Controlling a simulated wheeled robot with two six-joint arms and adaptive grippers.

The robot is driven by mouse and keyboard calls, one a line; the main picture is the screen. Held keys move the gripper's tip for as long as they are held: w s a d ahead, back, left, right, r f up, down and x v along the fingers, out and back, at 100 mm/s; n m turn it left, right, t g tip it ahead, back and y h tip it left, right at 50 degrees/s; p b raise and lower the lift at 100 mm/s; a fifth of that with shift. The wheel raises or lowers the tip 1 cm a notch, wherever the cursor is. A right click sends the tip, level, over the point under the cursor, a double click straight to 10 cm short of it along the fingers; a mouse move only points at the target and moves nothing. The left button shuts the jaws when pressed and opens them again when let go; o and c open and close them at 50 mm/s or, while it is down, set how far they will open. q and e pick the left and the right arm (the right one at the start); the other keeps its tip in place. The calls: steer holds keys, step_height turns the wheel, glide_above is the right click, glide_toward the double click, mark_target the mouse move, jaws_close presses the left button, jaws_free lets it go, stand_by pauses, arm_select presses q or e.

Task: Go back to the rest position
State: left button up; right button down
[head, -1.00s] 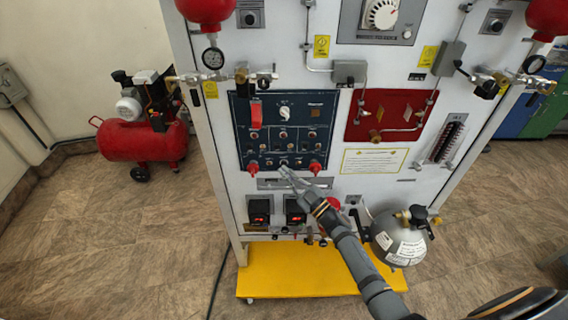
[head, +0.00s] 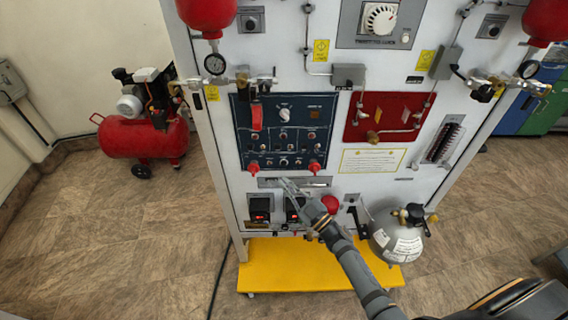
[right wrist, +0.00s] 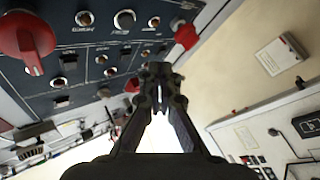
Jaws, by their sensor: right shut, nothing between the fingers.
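My right gripper (head: 283,182) is just in front of the trainer's white front, below the dark blue control panel (head: 242,145). It is shut with nothing in it. In the right wrist view the gripper (right wrist: 158,75) shows its fingers together, with the blue panel (right wrist: 75,80) beyond them. The panel carries switches, a white rotary knob (head: 284,114) and red knobs, one of them large at the left of the right wrist view (right wrist: 28,42). My left gripper is in no view.
The trainer stands on a yellow wheeled base (head: 300,270). A grey cylinder (head: 390,238) hangs at its lower right, close to my right forearm. Two small displays with red digits sit below the panel. A red compressor (head: 145,137) stands at left. Floor around is open.

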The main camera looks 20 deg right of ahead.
stand_by(0.4)
steer(key=s+d+f+m+g+h, duration=0.2)
steer(key=s+d+f+h, duration=0.1)
steer(key=f, duration=0.7)
steer(key=s+d+f+m+g+h, duration=0.2)
steer(key=s+d+f+m+h, duration=0.15)
steer(key=f, duration=0.55)
steer(key=s+d+f+m+g+h, duration=0.2)
steer(key=s+f, duration=0.1)
steer(key=f, duration=0.7)
steer(key=s+d+f+m+g+h, duration=0.2)
steer(key=s+f+g, duration=0.4)
steer(key=s+f, duration=1)
steer(key=s+f+g, duration=0.1)
steer(key=s+g, duration=0.2)
steer(key=s, duration=0.7)
steer(key=s+f+m+g, duration=0.1)
steer(key=s+f+g, duration=0.1)
steer(key=s, duration=0.8)
steer(key=shift+d+f+g, duration=0.15)
steer(key=shift+f+g, duration=0.1)
steer(key=shift+g, duration=0.15)
